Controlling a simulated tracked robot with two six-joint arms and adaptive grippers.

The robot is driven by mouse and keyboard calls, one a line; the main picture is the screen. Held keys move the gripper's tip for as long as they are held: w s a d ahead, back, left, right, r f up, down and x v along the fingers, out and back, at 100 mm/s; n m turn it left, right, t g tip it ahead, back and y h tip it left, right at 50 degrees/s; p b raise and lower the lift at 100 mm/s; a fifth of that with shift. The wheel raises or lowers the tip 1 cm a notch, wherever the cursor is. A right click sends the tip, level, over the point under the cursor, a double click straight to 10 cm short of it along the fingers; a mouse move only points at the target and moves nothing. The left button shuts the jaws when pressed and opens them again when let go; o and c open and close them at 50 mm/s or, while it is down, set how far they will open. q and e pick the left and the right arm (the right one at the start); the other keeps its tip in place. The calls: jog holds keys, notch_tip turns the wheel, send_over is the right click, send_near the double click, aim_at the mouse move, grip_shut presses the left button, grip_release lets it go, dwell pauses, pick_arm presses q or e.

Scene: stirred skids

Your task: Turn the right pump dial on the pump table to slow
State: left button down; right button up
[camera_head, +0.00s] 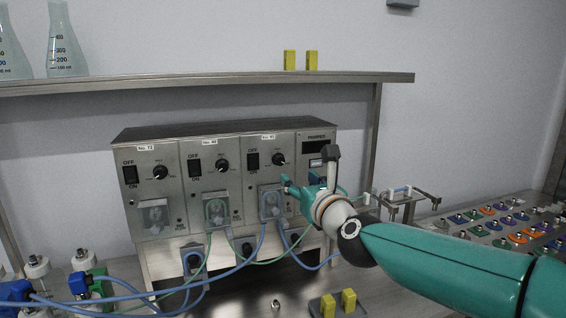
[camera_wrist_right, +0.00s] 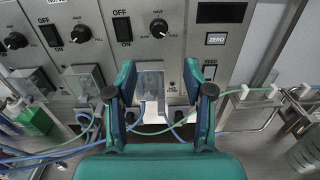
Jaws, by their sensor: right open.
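The pump unit (camera_head: 185,215) is a grey metal box with several panels. The right pump dial (camera_head: 278,160) is a black knob on its third panel, beside a black OFF/ON switch. In the right wrist view the dial (camera_wrist_right: 158,28) has SLOW at its left, HALF above and FULL at its right; its pointer is too small to read surely. My right gripper (camera_head: 305,187) is teal, open and empty. In the right wrist view its fingers (camera_wrist_right: 167,85) sit apart, below the dial and in front of the clear pump head, not touching the dial. My left gripper is not in view.
Blue and green tubes (camera_head: 236,268) loop below the pump unit. A metal shelf (camera_head: 200,83) runs above it, with flasks (camera_head: 64,45) and yellow blocks (camera_head: 289,60). A tray of coloured caps (camera_head: 500,225) lies at the right. More yellow blocks (camera_head: 348,300) stand in front.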

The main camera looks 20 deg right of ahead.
aim_at(281, 163)
jog(key=w+p, duration=0.1)
jog(key=w, duration=0.2)
jog(key=w+p, duration=0.1)
jog(key=w, duration=0.2)
jog(key=w+p, duration=0.1)
jog(key=w, duration=0.3)
jog(key=shift+w+a+p, duration=0.1)
jog(key=shift+a+p, duration=0.15)
jog(key=shift+p, duration=0.15)
jog(key=shift+w, duration=0.75)
grip_shut()
jog(key=shift+d, duration=0.2)
jog(key=shift+a, duration=0.2)
